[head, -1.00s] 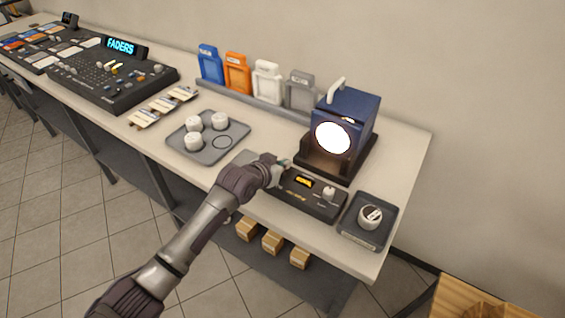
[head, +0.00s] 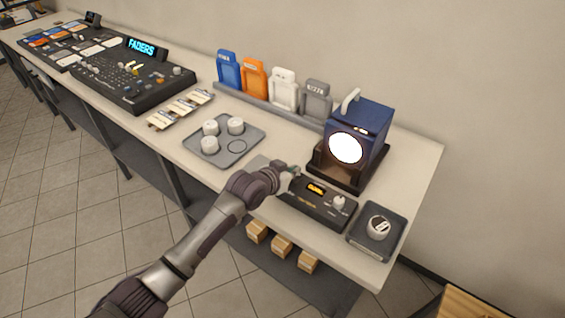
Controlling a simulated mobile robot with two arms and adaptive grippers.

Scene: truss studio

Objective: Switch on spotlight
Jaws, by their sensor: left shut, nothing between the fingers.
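The blue spotlight (head: 358,133) stands on a dark base at the right of the table, and its round lens (head: 346,148) glows white. In front of it is a dark control box (head: 317,201) with a lit amber display and a white knob (head: 338,203) at its right. My left gripper (head: 290,173) is shut and empty at the left end of the control box. The arm hides part of that end, and I cannot tell whether the fingertips touch it. My right gripper is not in view.
A grey tray (head: 252,134) with white knobs lies left of my gripper. A small dark tray (head: 359,238) with one knob (head: 378,228) sits at the right front. Coloured holders (head: 254,80) stand along the back. A fader console (head: 130,85) is farther left. Boxes (head: 282,246) sit on the lower shelf.

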